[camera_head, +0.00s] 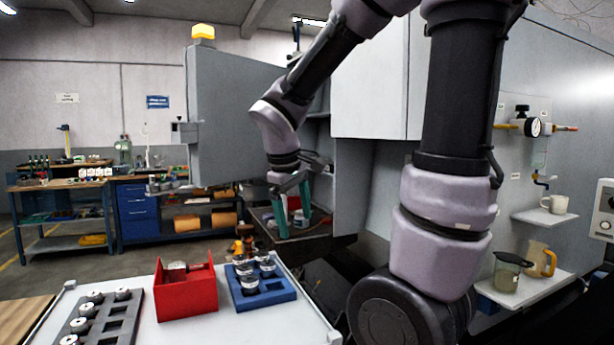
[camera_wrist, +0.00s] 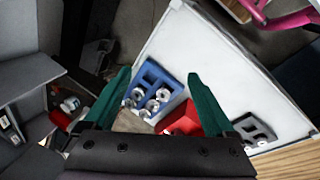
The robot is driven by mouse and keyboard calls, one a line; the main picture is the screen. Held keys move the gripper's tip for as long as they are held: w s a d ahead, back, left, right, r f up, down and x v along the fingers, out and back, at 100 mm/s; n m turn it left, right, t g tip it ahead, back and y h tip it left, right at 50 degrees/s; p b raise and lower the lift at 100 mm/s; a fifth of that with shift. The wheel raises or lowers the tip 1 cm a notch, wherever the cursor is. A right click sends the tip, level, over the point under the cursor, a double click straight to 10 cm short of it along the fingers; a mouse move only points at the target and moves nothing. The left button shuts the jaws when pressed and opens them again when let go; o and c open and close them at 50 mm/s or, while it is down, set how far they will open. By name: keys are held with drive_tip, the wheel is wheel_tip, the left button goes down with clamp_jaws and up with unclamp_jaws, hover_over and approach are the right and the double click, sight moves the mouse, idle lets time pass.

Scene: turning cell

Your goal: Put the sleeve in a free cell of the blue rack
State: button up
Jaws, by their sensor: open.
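The blue rack (camera_head: 281,296) stands on the white table, with several metal sleeves (camera_head: 249,283) in its cells. It also shows in the wrist view (camera_wrist: 172,82), where cells toward its upper edge look empty. A red bin (camera_head: 187,302) stands beside the rack and holds a grey metal piece (camera_head: 176,268), partly hidden by the walls; I cannot tell whether this is a sleeve. My gripper (camera_head: 295,222) has teal fingers, is open and empty, and is up behind the table, apart from the rack. The fingers also show in the wrist view (camera_wrist: 159,76).
A dark grey tray (camera_head: 103,338) with several round parts is at the table's left. The grey machine (camera_head: 235,115) with its door and recess is close around my arm. Shelves with a mug (camera_head: 555,204) and jugs are at right. The white table (camera_head: 233,325) has bare room in front.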

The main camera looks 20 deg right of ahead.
drive_tip(key=s+r+m+t+y, duration=0.4)
drive_tip(key=s+r+m, duration=0.3)
drive_tip(key=r+m, duration=0.3)
drive_tip(key=shift+s+a+r+t+y, duration=0.2)
drive_tip(key=shift+s+t+y, duration=0.1)
drive_tip(key=shift+t, duration=0.2)
idle(0.6)
